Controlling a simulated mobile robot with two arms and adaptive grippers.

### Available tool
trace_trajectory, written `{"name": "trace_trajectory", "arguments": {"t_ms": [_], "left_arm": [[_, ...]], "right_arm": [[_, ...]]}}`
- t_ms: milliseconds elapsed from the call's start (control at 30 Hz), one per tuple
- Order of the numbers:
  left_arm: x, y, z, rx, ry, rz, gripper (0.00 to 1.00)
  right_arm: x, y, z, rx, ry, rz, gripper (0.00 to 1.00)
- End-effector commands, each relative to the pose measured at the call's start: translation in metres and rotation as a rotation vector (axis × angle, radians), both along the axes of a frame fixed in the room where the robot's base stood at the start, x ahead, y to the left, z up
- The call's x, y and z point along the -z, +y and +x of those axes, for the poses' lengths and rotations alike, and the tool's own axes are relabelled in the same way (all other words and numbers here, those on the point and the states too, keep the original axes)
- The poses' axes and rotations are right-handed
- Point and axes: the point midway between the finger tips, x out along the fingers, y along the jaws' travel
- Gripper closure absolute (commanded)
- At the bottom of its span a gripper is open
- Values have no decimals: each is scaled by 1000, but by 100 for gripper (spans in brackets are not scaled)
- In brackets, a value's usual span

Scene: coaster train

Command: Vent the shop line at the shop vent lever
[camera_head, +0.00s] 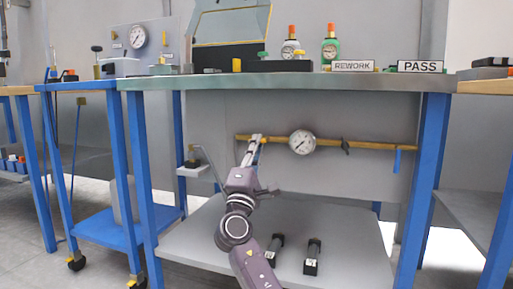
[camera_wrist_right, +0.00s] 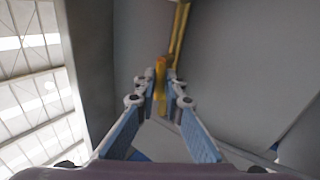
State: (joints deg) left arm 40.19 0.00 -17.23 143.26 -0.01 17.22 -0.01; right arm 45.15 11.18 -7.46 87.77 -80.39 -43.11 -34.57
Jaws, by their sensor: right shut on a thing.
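A brass pipe (camera_head: 365,144) runs under the bench top, with a round gauge (camera_head: 302,143) on it. My right gripper (camera_head: 256,139) reaches up to the left part of this pipe, left of the gauge. In the right wrist view, the right gripper (camera_wrist_right: 161,90) is shut on a slim yellow-orange lever (camera_wrist_right: 160,72), and the pipe (camera_wrist_right: 180,30) runs up behind it. No label on the lever is readable. A blue handle (camera_head: 397,160) hangs at the pipe's right end, and a small dark handle (camera_head: 345,147) sits between. My left gripper is not in view.
The grey bench top (camera_head: 300,80) is above my right arm, and blue legs (camera_head: 424,190) stand at both sides. A small side shelf (camera_head: 195,170) is to the left of the gripper.

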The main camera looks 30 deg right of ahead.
Motion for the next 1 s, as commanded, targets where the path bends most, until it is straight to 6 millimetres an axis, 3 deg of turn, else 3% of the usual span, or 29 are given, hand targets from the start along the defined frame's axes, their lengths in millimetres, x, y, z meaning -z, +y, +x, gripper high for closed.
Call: {"name": "trace_trajectory", "arguments": {"t_ms": [67,100,233,633,1000], "left_arm": [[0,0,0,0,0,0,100],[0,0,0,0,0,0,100],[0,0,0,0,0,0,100],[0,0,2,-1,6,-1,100],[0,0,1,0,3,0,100]], "right_arm": [[1,0,0,1,1,2,100],[1,0,0,2,1,1,88],[1,0,0,1,1,0,73],[7,6,-5,0,3,-1,73],[48,50,-48,-2,3,1,73]]}}
